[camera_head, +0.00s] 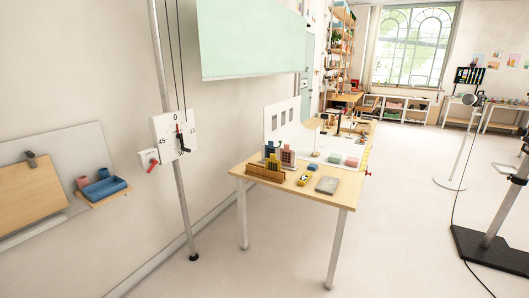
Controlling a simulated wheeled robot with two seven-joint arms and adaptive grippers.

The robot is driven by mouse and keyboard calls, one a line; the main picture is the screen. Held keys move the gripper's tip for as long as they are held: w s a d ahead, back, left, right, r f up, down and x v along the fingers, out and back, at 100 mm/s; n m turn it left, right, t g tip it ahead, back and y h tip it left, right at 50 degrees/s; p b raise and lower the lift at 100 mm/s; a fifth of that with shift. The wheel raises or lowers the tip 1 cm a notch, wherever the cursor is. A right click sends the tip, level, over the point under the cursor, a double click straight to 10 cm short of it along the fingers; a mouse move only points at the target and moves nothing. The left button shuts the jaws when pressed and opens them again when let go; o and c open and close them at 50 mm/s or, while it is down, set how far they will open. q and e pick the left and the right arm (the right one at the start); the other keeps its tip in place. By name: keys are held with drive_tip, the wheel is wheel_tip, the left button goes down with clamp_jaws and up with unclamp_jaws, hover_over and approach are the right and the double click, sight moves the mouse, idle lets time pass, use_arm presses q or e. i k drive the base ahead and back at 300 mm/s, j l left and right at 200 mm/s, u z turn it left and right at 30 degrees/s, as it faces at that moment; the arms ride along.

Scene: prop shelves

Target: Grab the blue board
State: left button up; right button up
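A large pale blue-green board (250,40) is at the top centre, in front of the wall. Its top edge is cut off by the frame, and its lower edge runs slightly tilted above the table. It is the only large bluish board I see. A small blue tray (106,187) sits on a little wooden shelf at the left. Neither of my grippers is in view.
A pole (180,200) with cords and a white dial plate (174,138) stands left of the board. A wooden table (335,193) with small models stands below. Stands are at the right; the floor (410,230) between is clear.

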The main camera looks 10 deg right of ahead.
sight(270, 148)
drive_tip(key=i+j, duration=0.3)
drive_tip(key=j, duration=0.15)
drive_tip(key=i+j, duration=0.6)
drive_tip(key=j, duration=0.25)
